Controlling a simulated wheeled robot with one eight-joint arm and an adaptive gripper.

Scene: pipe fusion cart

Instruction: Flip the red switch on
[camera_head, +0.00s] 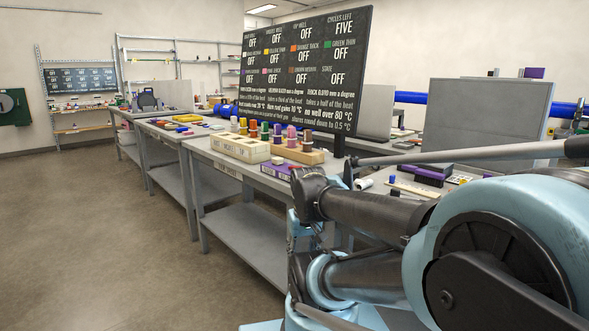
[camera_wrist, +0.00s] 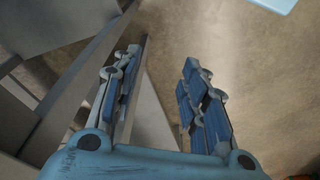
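I cannot make out a red switch for certain in either view. In the head view, a black display board (camera_head: 306,75) stands on the near workbench (camera_head: 238,171) and shows several OFF readings and "CYCLES LEFT FIVE". In the wrist view, my gripper (camera_wrist: 161,62) is open and empty. Its two blue-padded fingers are apart, with bare floor and grey bench parts behind them. In the head view my arm fills the lower right and hides part of the bench; the gripper's fingers cannot be made out there.
A pale box (camera_head: 240,148) and a wooden block with coloured pegs (camera_head: 299,153) sit on the bench before the board. A purple box (camera_head: 277,169) lies at the bench's front edge. Grey panels (camera_head: 487,112) stand at right. The floor (camera_head: 110,230) at left is clear.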

